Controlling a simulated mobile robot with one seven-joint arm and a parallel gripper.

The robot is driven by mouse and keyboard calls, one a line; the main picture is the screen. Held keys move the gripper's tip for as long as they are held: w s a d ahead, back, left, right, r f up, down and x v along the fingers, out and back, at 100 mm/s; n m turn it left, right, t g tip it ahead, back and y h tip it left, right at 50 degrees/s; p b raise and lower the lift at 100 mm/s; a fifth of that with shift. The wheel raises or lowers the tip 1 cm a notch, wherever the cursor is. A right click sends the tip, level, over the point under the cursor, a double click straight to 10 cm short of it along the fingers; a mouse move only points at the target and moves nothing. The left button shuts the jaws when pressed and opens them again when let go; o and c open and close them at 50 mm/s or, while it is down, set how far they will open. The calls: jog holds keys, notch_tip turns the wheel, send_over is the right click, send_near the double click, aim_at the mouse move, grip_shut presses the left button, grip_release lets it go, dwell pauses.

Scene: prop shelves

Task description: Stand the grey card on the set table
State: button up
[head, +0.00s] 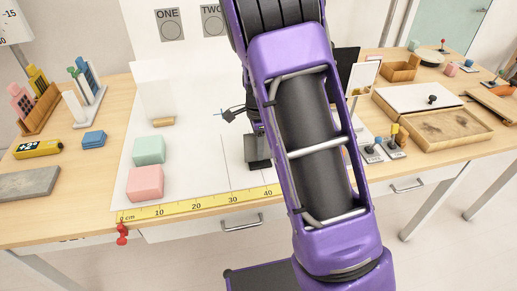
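The set table is a light wood table (65,225) with a white sheet (200,165) over its middle that also rises at the back. My purple arm crosses the middle of the head view and hides part of the table. A dark grey, upright rectangular piece (257,149) shows just left of the arm, over the white sheet. I cannot tell whether it is the grey card or part of my gripper. Grey squares marked ONE (169,24) and TWO (213,20) are on the white backdrop. My gripper's fingertips cannot be made out.
A yellow ruler (200,203) runs along the front. A grey slab (30,183) lies far left. A wooden tray (432,125) is at right. The sheet's middle-left is clear.

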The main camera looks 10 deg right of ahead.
notch_tip(320, 180, up, 11)
jog(key=shift+r+p, duration=0.15)
jog(key=shift+p, duration=0.55)
